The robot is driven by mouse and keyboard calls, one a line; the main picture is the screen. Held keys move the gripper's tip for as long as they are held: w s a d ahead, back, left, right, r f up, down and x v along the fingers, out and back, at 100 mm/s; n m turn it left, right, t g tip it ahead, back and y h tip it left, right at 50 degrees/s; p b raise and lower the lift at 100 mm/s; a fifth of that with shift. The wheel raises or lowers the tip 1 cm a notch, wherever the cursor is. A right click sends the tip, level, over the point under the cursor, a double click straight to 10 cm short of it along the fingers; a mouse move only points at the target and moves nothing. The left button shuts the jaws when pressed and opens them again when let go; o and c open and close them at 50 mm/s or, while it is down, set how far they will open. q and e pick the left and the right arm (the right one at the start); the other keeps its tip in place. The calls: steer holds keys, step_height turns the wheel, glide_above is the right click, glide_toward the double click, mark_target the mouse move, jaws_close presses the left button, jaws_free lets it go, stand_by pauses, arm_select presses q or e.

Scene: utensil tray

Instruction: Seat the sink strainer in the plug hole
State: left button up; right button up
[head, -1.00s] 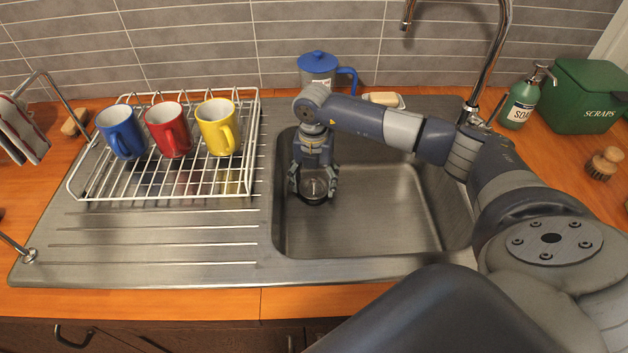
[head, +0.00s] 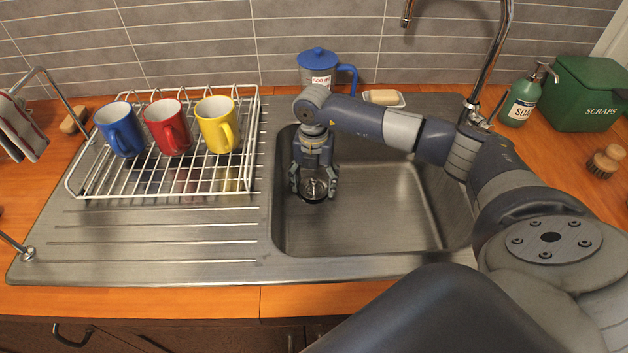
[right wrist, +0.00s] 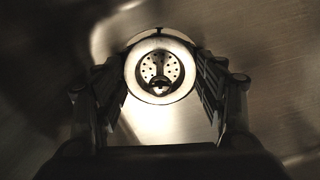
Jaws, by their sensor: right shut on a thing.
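The sink strainer (right wrist: 160,68) shows in the right wrist view as a bright, round rim around a darker bowl with small holes and a knob in the middle. My right gripper (head: 314,188) is low in the left part of the sink basin, pointing down, shut on the strainer, with a finger on each side of it. In the head view the strainer (head: 314,190) is partly hidden between the fingers. The plug hole lies hidden beneath it, and I cannot tell whether the strainer sits in it or just above. My left gripper is out of view.
The sink basin (head: 385,215) is otherwise empty, with its wall close to the gripper's left. A wire rack (head: 90,180) with three mugs stands left on the drainer. A blue-lidded jug (head: 318,75), soap dish (head: 383,98) and tap (head: 497,60) stand behind.

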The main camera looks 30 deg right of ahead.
steer(key=shift+f, duration=0.3)
stand_by(0.5)
steer(key=shift+s+a+f+b, duration=0.1)
steer(key=shift+s+f+b, duration=0.2)
steer(key=shift+f+b, duration=0.1)
steer(key=o, duration=1.1)
steer(key=shift+f, duration=0.1)
steer(key=shift+w, duration=0.15)
steer(key=shift+w+r+p, duration=0.15)
steer(key=shift+r+p, duration=0.2)
steer(key=shift+r, duration=0.2)
steer(key=shift+r+p, duration=1.55)
steer(key=shift+r, duration=0.65)
